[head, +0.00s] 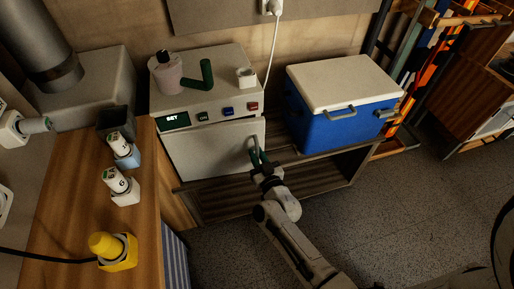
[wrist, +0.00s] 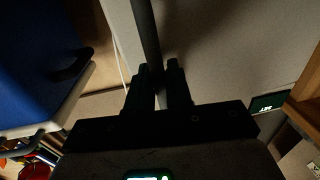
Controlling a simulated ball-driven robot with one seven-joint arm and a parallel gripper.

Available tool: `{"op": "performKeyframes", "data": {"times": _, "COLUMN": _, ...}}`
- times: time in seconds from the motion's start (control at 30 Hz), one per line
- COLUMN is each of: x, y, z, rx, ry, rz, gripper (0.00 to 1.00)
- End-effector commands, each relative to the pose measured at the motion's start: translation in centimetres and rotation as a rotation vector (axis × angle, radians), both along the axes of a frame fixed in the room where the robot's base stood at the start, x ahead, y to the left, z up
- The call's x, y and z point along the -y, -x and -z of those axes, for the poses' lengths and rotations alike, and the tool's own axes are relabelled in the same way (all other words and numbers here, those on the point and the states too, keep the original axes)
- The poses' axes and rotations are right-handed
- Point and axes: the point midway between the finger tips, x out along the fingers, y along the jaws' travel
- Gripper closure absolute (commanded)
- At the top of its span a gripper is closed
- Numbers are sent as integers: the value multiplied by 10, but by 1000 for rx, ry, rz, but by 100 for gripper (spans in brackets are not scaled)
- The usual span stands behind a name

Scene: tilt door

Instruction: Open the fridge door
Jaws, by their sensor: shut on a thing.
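The fridge is a small white box (head: 215,75) with a control panel on its upper front. Its pale door (head: 205,152) fills the front below the panel and looks closed or nearly so; I cannot tell if it is slightly ajar. A dark upright handle (head: 251,147) sits near the door's right edge. My gripper (head: 258,160) is at the lower part of this handle. In the wrist view the handle is a dark bar (wrist: 147,35) running down between the two fingers of my gripper (wrist: 158,68), which are shut on it. The fingers hide the handle's lower end.
A blue cooler with a white lid (head: 340,85) stands right of the fridge on a low wooden shelf (head: 270,195). A wooden counter (head: 75,215) with small bottles and a yellow item (head: 115,252) is at the left. Speckled floor in front is clear.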

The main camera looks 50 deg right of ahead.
Motion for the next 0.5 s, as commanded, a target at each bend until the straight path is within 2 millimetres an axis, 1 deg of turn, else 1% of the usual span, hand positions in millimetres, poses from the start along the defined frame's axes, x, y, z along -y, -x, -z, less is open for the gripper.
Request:
{"op": "performKeyframes", "data": {"times": 0.03, "x": -4, "y": 4, "z": -5, "rx": 0, "ry": -4, "rz": 17, "gripper": 100}}
{"op": "performKeyframes", "data": {"times": 0.37, "x": -35, "y": 25, "z": -4, "rx": -3, "ry": -2, "rz": 146, "gripper": 100}}
{"op": "performKeyframes", "data": {"times": 0.5, "x": -56, "y": 36, "z": -4, "rx": -3, "ry": -3, "rz": 227, "gripper": 100}}
